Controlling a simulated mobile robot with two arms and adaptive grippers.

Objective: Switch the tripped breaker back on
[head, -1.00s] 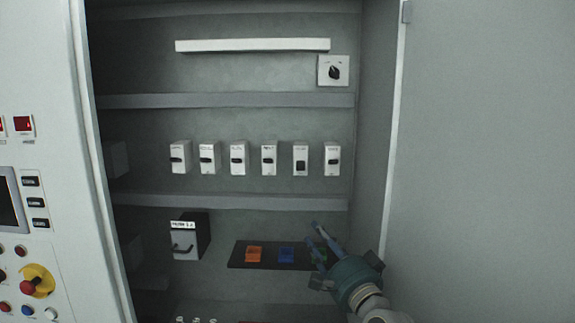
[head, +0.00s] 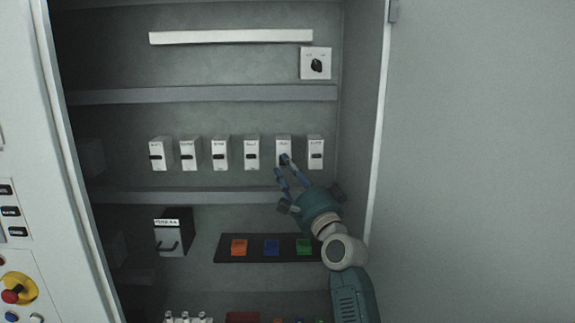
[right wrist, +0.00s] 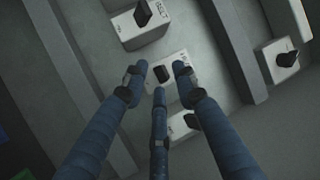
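A row of white breakers with black toggles stands on the middle rail of the open cabinet in the head view. The fifth breaker from the left (head: 284,143) is partly covered by my right gripper (head: 282,165). In the earlier head view its toggle sits lower than its neighbours' toggles. The right wrist view shows this breaker's black toggle (right wrist: 164,74) between and just beyond my blue fingertips (right wrist: 160,78). The fingers are spread apart and hold nothing. Whether a fingertip touches the breaker I cannot tell. My left gripper is not in view.
The neighbouring breakers, fourth (head: 251,147) and sixth (head: 316,146), stand close on both sides. A rotary switch (head: 317,64) is above right. A dark panel with coloured blocks (head: 228,257) and a black box (head: 170,234) are below. The cabinet door (head: 470,150) stands at right.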

